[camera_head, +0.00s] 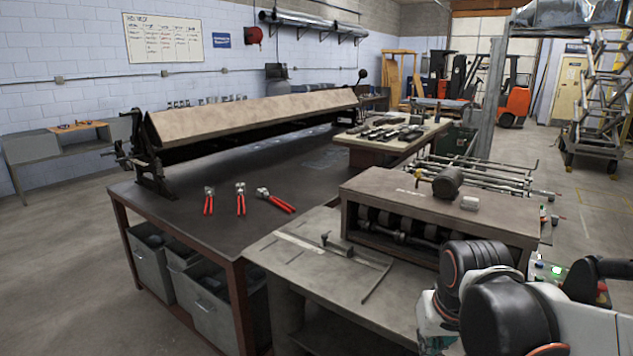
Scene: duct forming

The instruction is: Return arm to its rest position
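My arm shows at the lower right as black and pale rounded links. My gripper cannot be made out in this view. The arm's links cover part of the roll-forming machine (440,205) and its bench (310,262). No object is seen held by the arm.
A dark worktable (225,232) carries a long sheet brake (250,115) and several red-handled tools (240,200). Grey bins (210,310) stand beneath it. A small tool table (370,152) is behind. The floor at left is clear.

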